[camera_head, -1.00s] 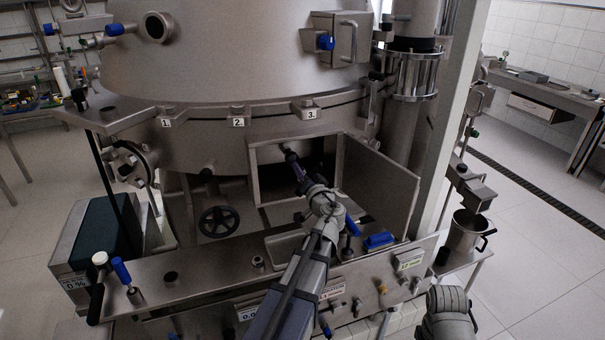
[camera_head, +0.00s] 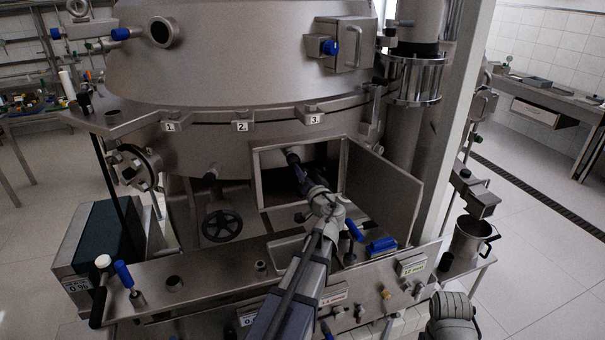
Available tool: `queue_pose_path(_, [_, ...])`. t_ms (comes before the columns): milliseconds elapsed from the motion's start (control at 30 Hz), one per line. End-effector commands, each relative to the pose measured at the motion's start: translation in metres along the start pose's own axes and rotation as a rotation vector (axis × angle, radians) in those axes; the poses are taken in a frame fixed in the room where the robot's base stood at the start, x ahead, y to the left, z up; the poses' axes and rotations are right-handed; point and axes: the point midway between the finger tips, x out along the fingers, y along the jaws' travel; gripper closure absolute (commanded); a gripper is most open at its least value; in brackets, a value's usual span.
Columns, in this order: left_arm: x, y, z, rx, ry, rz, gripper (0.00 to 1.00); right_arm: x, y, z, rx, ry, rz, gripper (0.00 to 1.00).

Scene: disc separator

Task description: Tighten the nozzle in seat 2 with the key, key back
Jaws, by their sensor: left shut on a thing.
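My left gripper (camera_head: 304,179) reaches into the open hatch (camera_head: 255,172) in the front of the steel separator. It is shut on a slim dark thing (camera_head: 294,160), which looks like the key. The thing's tip points up and left into the opening; whether it touches a nozzle is too dark and small to tell. The number 2 plate (camera_head: 242,127) is on the rim above and left of the hatch, between plates 1 and 3. The nozzle in seat 2 cannot be made out. My right arm shows at the bottom right, but its gripper is out of the frame.
The hatch door (camera_head: 382,190) stands open to the right of my left gripper. A blue-handled part (camera_head: 382,245) lies on the front ledge (camera_head: 205,288). Another blue handle (camera_head: 124,274) stands at the ledge's left end. A steel jug (camera_head: 470,240) is at the right.

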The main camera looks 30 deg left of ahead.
Motion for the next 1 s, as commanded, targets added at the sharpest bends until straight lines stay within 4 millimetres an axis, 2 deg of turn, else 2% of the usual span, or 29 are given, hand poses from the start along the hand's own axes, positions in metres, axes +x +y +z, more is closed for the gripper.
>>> queue_pose_path(433, [0.014,0.000,0.000,0.001,0.000,-0.001,1.00,0.000,0.000,0.000,0.000,0.000,0.000,0.50])
queue_pose_path(1000, [0.015,0.000,0.000,0.000,-0.001,-0.001,1.00,0.000,0.000,0.000,0.000,0.000,0.000,0.50])
